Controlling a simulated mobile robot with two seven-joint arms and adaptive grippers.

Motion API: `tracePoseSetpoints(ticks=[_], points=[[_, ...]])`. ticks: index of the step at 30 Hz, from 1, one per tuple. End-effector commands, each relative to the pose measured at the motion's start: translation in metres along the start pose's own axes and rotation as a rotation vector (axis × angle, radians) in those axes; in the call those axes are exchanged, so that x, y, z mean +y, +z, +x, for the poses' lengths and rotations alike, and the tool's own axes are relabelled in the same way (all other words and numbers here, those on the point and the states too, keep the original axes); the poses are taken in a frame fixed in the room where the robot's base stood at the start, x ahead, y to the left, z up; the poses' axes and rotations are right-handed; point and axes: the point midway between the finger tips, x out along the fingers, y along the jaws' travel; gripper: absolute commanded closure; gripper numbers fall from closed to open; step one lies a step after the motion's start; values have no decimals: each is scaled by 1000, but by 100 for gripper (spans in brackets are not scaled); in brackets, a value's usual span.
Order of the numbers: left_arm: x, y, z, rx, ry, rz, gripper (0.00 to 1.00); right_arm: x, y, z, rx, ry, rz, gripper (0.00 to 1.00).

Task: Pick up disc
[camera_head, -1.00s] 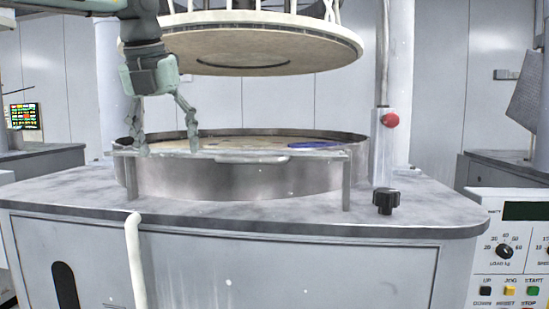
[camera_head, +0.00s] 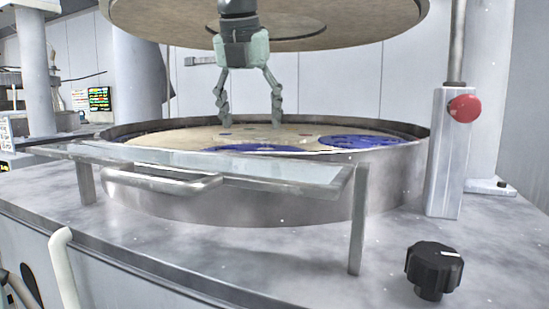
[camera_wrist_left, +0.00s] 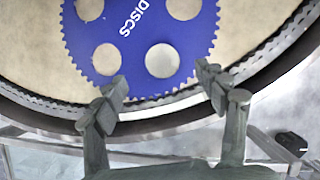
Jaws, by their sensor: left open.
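A blue toothed carrier marked "DISCS" (camera_wrist_left: 136,65) lies on the beige platen (camera_wrist_left: 240,30) in the left wrist view. Two blue carriers show in the head view, one near the front rim (camera_head: 255,149) and one to the right (camera_head: 360,141). My left gripper (camera_head: 250,119) is open and empty, pointing down over the platen. In the wrist view its fingertips (camera_wrist_left: 163,86) flank the carrier's lower edge. My right gripper is not in view.
A metal rim (camera_head: 390,170) encloses the lower platen. A clear shelf with a handle (camera_head: 165,183) stands in front. A red button (camera_head: 464,109) and black knob (camera_head: 433,265) are at right.

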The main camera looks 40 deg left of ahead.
Motion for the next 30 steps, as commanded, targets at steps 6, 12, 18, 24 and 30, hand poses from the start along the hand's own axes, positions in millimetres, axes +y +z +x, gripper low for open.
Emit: tracePoseSetpoints(ticks=[6, 12, 18, 24, 30], points=[[-1, -1, 25, 3, 1, 0, 28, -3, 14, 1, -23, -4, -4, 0], [-4, -5, 54, 6, 1, 1, 28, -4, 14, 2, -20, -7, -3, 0], [-4, -4, 73, 2, 0, 0, 28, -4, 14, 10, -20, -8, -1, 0], [-4, -4, 74, 1, 0, 0, 28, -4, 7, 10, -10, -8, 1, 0], [-4, -4, 74, 2, 0, 0, 49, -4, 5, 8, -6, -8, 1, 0]])
